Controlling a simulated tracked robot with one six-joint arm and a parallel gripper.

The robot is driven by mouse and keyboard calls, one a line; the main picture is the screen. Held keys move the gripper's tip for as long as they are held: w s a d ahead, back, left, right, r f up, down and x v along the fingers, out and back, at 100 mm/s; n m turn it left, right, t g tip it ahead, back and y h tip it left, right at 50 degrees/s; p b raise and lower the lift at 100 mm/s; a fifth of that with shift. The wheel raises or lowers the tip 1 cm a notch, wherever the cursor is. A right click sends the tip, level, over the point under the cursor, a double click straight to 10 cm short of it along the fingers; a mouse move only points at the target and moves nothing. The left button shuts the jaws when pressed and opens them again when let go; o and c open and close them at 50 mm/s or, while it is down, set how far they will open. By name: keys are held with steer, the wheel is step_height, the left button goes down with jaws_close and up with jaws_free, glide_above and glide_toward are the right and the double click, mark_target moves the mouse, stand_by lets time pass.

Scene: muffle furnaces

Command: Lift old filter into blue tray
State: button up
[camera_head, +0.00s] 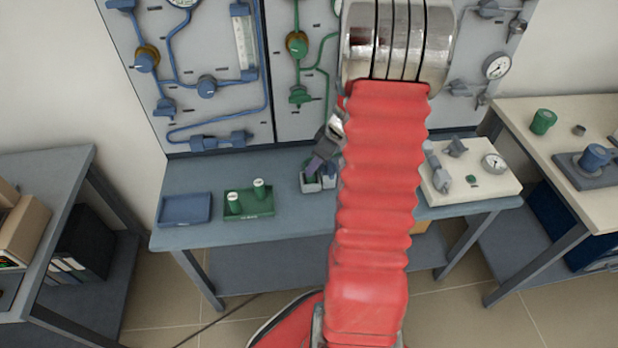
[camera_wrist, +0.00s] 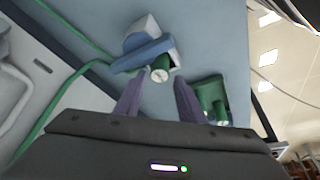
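The blue tray (camera_head: 185,209) lies empty at the left of the table in the head view. My gripper (camera_head: 315,165) points down over a small grey holder (camera_head: 311,185) right of the green tray. In the wrist view its purple fingers (camera_wrist: 159,92) stand apart, one on each side. A small cylinder with a pale round end (camera_wrist: 160,69), seemingly the old filter, shows at the blue-and-white holder (camera_wrist: 140,45), between and beyond the fingertips. I see no contact with it. In the head view my gripper and arm hide this cylinder.
A green tray (camera_head: 262,212) with two white-topped green filters (camera_head: 234,203) stands between the blue tray and the holder. A panel with green and blue pipes (camera_head: 205,86) rises behind. A pale box with a gauge (camera_head: 480,181) stands at the right of the table.

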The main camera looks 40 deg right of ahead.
steer(key=shift+x, duration=1.65)
steer(key=shift+c, duration=0.5)
steer(key=c, duration=0.7)
